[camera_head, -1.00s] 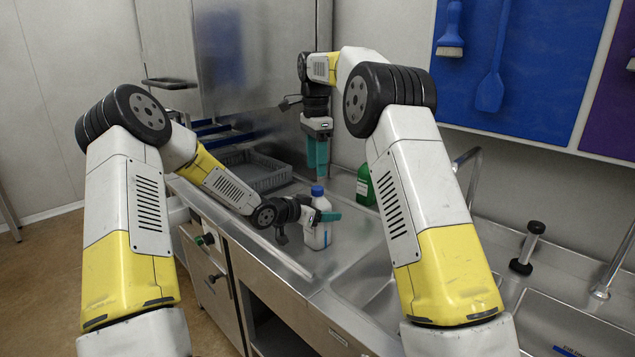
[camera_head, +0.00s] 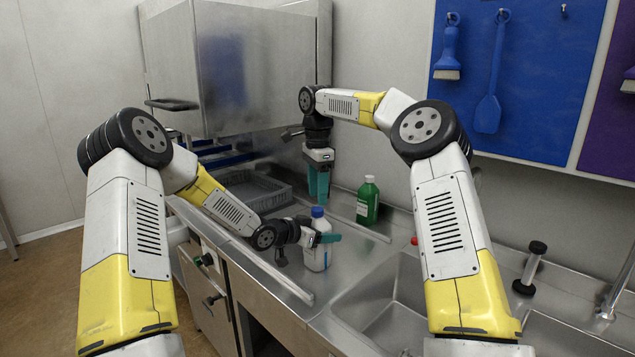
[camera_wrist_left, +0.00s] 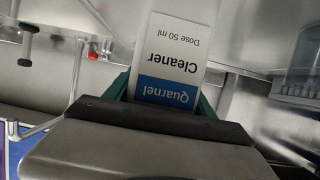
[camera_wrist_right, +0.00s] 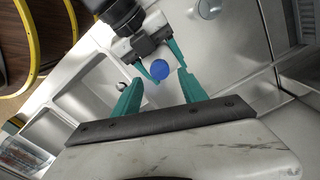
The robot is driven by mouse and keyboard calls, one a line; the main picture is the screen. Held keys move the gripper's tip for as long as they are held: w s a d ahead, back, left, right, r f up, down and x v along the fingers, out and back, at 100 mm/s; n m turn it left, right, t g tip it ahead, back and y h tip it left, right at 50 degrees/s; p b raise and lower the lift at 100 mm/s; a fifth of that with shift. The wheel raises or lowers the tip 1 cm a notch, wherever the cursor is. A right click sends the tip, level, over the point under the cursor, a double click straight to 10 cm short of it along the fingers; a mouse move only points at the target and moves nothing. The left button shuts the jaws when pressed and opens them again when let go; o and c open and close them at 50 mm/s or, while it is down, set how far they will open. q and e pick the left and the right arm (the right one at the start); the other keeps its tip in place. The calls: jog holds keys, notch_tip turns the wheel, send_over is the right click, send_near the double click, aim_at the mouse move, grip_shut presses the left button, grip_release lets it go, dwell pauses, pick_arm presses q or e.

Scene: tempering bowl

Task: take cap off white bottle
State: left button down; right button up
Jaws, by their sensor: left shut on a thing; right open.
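The white bottle (camera_head: 317,256) with its blue cap (camera_head: 317,212) on stands upright on the steel counter. My left gripper (camera_head: 328,238) is shut around the bottle's body from the side. The left wrist view shows its label (camera_wrist_left: 172,60), reading "Quarnel Cleaner", between the teal fingers. My right gripper (camera_head: 318,184) is open and points down above the bottle, slightly behind or beside the cap. In the right wrist view the blue cap (camera_wrist_right: 160,69) shows beyond the gap between the open right fingers (camera_wrist_right: 163,92), apart from them.
A green bottle (camera_head: 367,201) stands at the back of the counter to the right. A grey rack (camera_head: 245,190) lies behind at the left, by the steel machine (camera_head: 235,70). The sink (camera_head: 390,300) lies right of the bottle.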

aim_at(318, 209)
jog(key=shift+f, duration=2.25)
